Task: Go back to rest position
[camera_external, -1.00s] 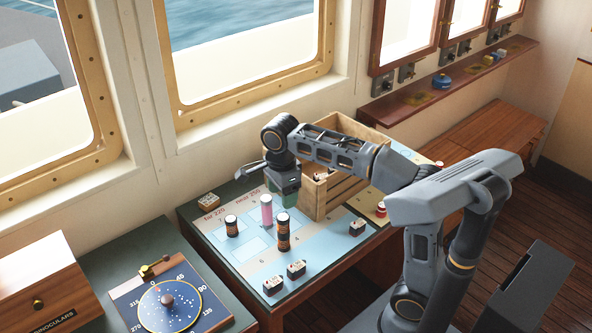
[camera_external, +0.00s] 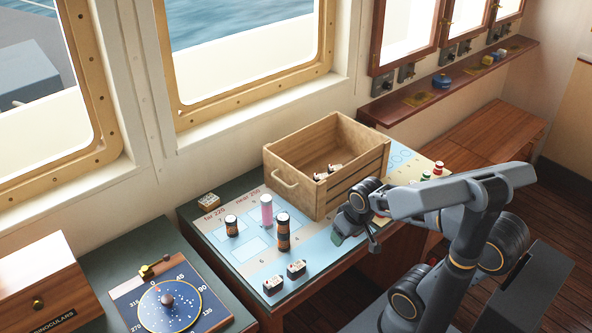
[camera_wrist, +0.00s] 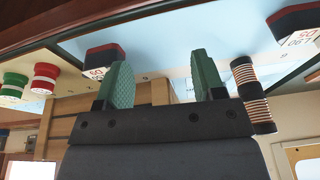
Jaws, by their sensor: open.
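My gripper (camera_external: 347,236) hangs low by the front right edge of the chart table, in front of the wooden crate (camera_external: 283,190). Its two green finger pads stand apart with nothing between them in the wrist view (camera_wrist: 162,82).
On the chart (camera_external: 240,258) stand a pink cylinder (camera_external: 267,210), dark orange-banded cylinders (camera_external: 283,232) and small dark blocks (camera_external: 296,269). Red and green cylinders (camera_external: 438,168) stand at its right end. A compass board (camera_external: 140,300) and binoculars box (camera_external: 40,285) are at left.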

